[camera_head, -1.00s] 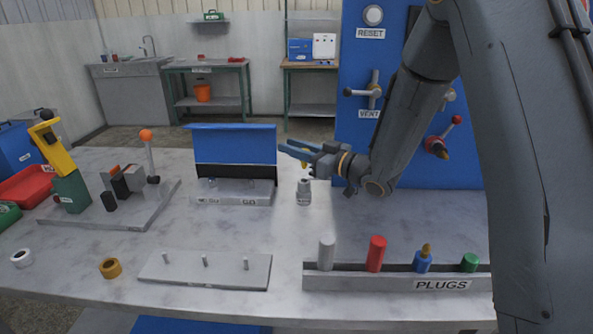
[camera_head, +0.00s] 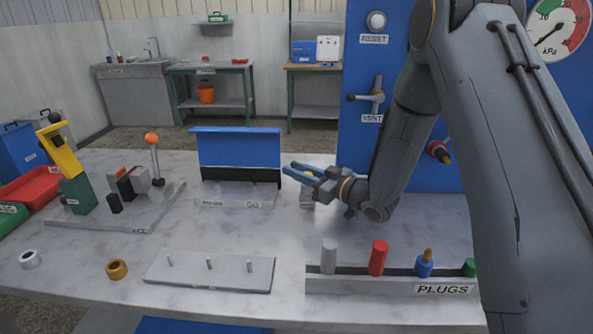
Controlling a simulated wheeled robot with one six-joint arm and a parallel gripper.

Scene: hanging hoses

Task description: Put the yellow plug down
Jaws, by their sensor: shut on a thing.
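My gripper (camera_head: 299,172) is in the middle of the camera_head view, pointing left above the table. Its blue-grey fingers are shut on the yellow plug (camera_head: 309,174), of which only a small yellow bit shows; the fingers hide the rest. A small grey labelled cylinder (camera_head: 307,199) stands on the table just below and behind the gripper, partly covered by it. I cannot tell whether the plug touches it. The plug rack (camera_head: 385,287), labelled PLUGS, is at the front right, with a grey plug (camera_head: 328,257), a red plug (camera_head: 378,258), a blue yellow-topped piece (camera_head: 424,264) and a green plug (camera_head: 469,268).
A blue-backed stand (camera_head: 237,148) is left of my gripper. A grey plate with short pegs (camera_head: 208,272) lies in front. A white ring (camera_head: 30,259) and an ochre ring (camera_head: 117,270) lie at the left. A blue panel (camera_head: 360,140) rises behind. Mid-table is clear.

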